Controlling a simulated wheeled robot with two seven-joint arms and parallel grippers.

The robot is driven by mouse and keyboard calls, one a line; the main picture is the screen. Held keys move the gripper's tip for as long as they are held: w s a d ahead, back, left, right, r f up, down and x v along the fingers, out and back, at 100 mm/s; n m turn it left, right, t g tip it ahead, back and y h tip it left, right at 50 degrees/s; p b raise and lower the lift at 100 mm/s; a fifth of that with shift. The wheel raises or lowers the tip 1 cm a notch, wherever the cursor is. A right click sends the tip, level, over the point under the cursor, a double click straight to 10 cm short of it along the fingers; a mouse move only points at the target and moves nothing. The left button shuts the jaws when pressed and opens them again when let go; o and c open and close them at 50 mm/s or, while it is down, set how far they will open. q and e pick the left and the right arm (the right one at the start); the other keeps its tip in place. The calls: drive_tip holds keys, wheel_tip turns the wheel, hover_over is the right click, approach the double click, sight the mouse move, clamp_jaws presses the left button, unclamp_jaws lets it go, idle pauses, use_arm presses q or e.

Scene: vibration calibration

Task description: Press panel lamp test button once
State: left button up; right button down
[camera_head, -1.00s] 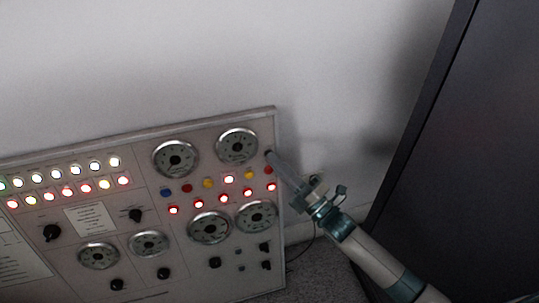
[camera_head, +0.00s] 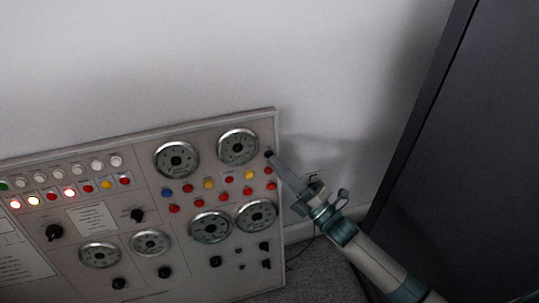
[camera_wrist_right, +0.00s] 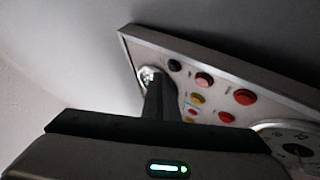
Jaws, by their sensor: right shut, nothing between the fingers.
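The grey control panel (camera_head: 180,280) leans at the left against the wall. A small black button (camera_head: 269,154) sits near its upper right edge; it also shows in the right wrist view (camera_wrist_right: 175,65). Its label is unreadable. My right gripper (camera_head: 276,160) is shut and empty, its tips close by this button. Most panel lamps are dark; several at the lower left (camera_head: 69,193) glow. My left gripper is out of view.
Red buttons or lamps (camera_wrist_right: 244,96) and a yellow one (camera_wrist_right: 196,99) lie close to the black button. A dark cabinet (camera_head: 470,140) stands at the right. Wall space above the panel is free.

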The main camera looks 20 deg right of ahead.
drive_tip(key=shift+s, duration=0.1)
drive_tip(key=s+p, duration=0.1)
drive_tip(key=s, duration=0.1)
drive_tip(key=s+r+p, duration=0.1)
drive_tip(key=s, duration=0.1)
drive_tip(key=shift+s+p, duration=0.35)
drive_tip(key=shift+f, duration=0.1)
idle(0.7)
